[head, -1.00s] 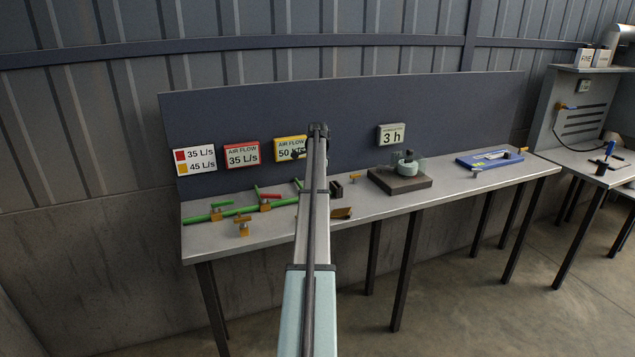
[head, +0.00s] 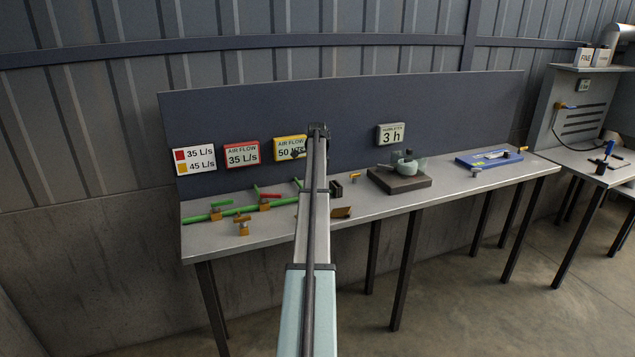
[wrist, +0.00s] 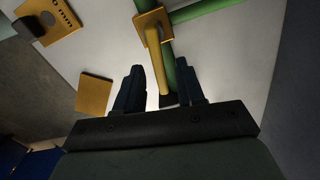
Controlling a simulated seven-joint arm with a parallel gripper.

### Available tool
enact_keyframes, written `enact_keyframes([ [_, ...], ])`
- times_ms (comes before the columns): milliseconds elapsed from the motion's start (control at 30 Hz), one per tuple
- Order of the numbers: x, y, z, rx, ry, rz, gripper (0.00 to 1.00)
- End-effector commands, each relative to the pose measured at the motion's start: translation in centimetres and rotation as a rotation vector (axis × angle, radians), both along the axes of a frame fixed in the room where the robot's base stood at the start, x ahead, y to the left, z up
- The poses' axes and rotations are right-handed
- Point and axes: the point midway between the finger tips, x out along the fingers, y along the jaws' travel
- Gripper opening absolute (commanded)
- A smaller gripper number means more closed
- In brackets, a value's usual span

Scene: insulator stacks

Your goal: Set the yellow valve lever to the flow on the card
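The card (head: 194,160) shows red 35 L/s and yellow 45 L/s. The red-framed display (head: 241,154) reads 35 L/s. The yellow-framed display (head: 290,148) reads 50, its lower right partly covered by a dark part of my arm. In the wrist view the yellow lever (wrist: 152,67) runs from an orange valve body (wrist: 152,26) on the green pipe (wrist: 171,70). My gripper (wrist: 166,88) is open, with its dark fingers on both sides of the lever's end and a visible gap. My arm hides the yellow lever in the head view.
A red lever (head: 267,195) sits on the green pipework (head: 235,212) to the left. An orange block (wrist: 94,93) lies beside my gripper. A dark stand (head: 399,181) with a pale device is to the right.

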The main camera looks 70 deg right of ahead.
Motion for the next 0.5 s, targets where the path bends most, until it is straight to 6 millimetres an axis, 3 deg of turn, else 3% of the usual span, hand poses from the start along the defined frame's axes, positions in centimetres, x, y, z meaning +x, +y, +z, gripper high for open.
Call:
enact_keyframes([
  [267,0.0,-0.1,1.5,-0.001,-0.001,0.0,0.38],
  [500,0.0,-0.1,5.9,-0.001,-0.001,0.0,0.38],
])
